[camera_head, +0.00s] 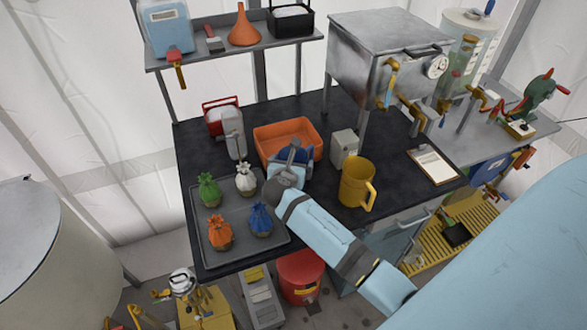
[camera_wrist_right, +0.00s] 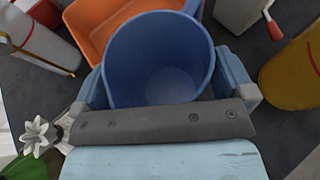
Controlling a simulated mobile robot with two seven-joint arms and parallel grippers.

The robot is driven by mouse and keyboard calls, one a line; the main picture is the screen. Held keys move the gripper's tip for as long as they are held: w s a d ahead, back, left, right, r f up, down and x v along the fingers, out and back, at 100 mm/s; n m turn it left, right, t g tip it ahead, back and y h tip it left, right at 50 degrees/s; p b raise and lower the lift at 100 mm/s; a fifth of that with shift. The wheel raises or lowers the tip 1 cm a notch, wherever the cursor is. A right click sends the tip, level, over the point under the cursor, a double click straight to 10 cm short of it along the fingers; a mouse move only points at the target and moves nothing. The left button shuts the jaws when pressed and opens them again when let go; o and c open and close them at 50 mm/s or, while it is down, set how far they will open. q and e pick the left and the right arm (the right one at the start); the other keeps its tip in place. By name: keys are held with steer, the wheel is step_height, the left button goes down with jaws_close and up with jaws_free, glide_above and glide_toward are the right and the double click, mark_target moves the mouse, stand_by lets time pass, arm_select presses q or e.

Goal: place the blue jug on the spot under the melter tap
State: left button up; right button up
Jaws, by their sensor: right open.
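The blue jug (camera_wrist_right: 160,55) stands on the dark tabletop beside the orange tray; in the head view (camera_head: 297,155) my right gripper (camera_head: 290,168) hides much of it. In the right wrist view I look into its open, empty-looking top. The fingers of my right gripper (camera_wrist_right: 165,90) are open, one on each side of the jug; whether they touch it I cannot tell. The grey metal melter (camera_head: 385,45) stands at the back right, with a brass tap (camera_head: 388,85) on its front. The spot under the tap is not clearly distinguishable. My left gripper is not in view.
A yellow jug (camera_head: 355,185) and a small grey box (camera_head: 344,148) stand right of my gripper. The orange tray (camera_head: 263,134) is behind it. A grey tray (camera_head: 203,232) with several tied bags lies at front left. A clipboard (camera_head: 432,165) lies at the right edge.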

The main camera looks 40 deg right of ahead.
steer(key=shift+c, duration=0.5)
steer(key=c, duration=0.6)
step_height(320, 180, up, 20)
steer(key=shift+r, duration=0.1)
